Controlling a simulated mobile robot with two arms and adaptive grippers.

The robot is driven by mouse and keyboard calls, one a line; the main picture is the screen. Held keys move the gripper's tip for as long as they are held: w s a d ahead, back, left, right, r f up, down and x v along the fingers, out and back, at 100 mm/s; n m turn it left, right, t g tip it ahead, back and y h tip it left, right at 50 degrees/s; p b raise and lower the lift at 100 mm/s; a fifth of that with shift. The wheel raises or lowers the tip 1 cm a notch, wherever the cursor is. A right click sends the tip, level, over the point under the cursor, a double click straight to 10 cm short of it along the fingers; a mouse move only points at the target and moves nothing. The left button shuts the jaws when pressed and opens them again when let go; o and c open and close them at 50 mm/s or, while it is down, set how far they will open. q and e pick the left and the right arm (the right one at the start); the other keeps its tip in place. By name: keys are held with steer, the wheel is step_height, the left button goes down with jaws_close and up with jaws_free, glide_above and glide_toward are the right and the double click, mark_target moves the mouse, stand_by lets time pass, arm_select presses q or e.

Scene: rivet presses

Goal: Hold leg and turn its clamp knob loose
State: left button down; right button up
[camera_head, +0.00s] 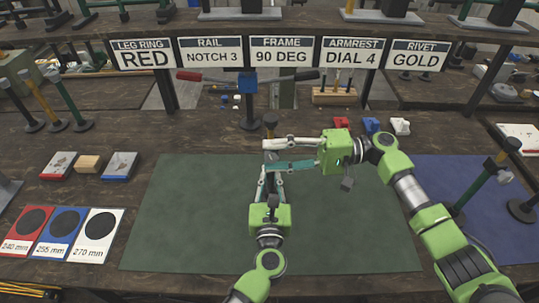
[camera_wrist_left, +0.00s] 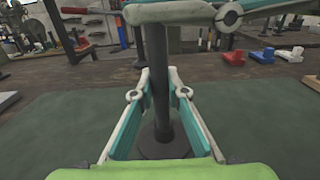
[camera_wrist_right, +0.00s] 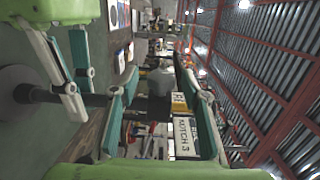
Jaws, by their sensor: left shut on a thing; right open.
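The leg is a dark upright post on a round base, standing on the green mat (camera_head: 190,215). In the left wrist view its post (camera_wrist_left: 158,85) rises between the fingers of my left gripper (camera_wrist_left: 162,90), which is shut on it low down. My left gripper (camera_head: 268,180) also shows in the head view. My right gripper (camera_head: 272,155) is open and reaches in from the right around the upper leg. In the right wrist view a grey clamp knob (camera_wrist_right: 160,82) seems to lie between its fingers; contact cannot be told. The leg's brownish top (camera_head: 270,120) shows above them.
A blue block with a red-and-black handlebar (camera_head: 247,80) stands behind. Red, blue and white parts (camera_head: 371,125) sit at the back right. Another post (camera_head: 490,180) stands on the blue mat (camera_head: 485,235). Size cards (camera_head: 62,230) lie at left. The green mat is otherwise clear.

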steer(key=shift+a, duration=0.75)
steer(key=c, duration=1.1)
